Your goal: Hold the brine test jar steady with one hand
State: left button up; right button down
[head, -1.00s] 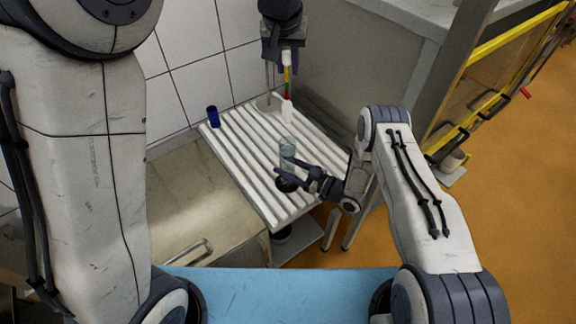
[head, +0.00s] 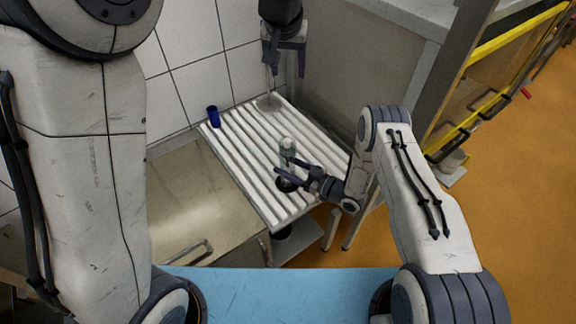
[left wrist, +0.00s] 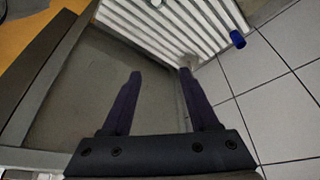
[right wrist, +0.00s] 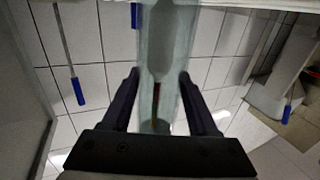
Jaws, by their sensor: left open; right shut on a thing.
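The brine test jar (head: 287,146) is a clear, pale greenish cylinder standing upright over the slatted white rack (head: 236,133). My right gripper (head: 285,167) is shut on it from the right side. In the right wrist view the jar (right wrist: 180,35) runs between the two fingers (right wrist: 158,76). A pale, slim hydrometer-like shape (right wrist: 157,88) with a reddish strip shows inside the jar. My left gripper (head: 286,62) is open and empty, above the back of the rack. The left wrist view shows its fingers (left wrist: 160,74) apart with nothing between them.
A steel surface (head: 195,205) lies left of the rack. White tiled wall is behind; a grey panel stands at right.

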pick_arm(q)
jog(key=v, duration=1.1)
jog(key=shift+r, duration=0.2)
jog(key=shift+s, duration=0.1)
pick_arm(e)
jog(key=shift+c, duration=0.4)
grip_release()
jog(key=shift+s, duration=0.1)
